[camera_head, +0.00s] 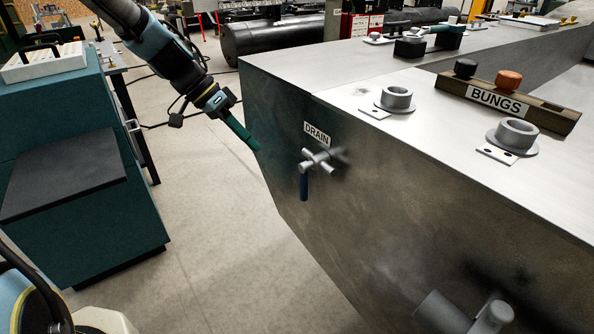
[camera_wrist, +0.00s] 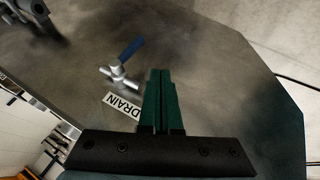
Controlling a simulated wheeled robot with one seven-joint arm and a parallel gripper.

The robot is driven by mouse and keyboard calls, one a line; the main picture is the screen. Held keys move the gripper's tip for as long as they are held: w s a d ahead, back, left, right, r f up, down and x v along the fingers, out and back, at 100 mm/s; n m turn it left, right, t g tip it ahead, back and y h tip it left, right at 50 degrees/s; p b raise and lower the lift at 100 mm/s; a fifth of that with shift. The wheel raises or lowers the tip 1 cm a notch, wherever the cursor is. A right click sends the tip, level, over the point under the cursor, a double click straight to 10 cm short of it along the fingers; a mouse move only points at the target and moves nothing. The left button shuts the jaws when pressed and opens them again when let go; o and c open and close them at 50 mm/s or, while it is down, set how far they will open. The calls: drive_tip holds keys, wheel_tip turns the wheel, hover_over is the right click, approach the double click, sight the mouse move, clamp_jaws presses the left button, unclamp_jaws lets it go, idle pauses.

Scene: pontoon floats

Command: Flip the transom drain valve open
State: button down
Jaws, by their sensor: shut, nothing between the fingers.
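The drain valve (camera_head: 318,160) is a grey metal fitting on the dark metal transom face (camera_head: 370,190), below a white DRAIN label (camera_head: 317,134). Its blue lever handle (camera_head: 304,187) hangs straight down. In the wrist view the valve (camera_wrist: 117,72) and its blue handle (camera_wrist: 131,49) show beside my fingers, with the DRAIN label (camera_wrist: 122,106) near them. My gripper (camera_head: 256,147) is up and to the left of the valve, apart from it. Its green fingers (camera_wrist: 161,75) are shut with nothing between them.
The flat pontoon top (camera_head: 440,100) carries two ringed fittings and a BUNGS rack (camera_head: 508,100). A grey pipe fitting (camera_head: 465,314) juts from the lower transom. A teal cabinet (camera_head: 85,215) stands at left. Open floor (camera_head: 215,240) lies between the cabinet and the transom.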

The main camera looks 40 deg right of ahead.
sight(304, 183)
idle(0.3)
drive_tip(key=s+d+f+p, duration=0.4)
drive_tip(key=s+f, duration=0.4)
drive_tip(key=shift+d, duration=0.4)
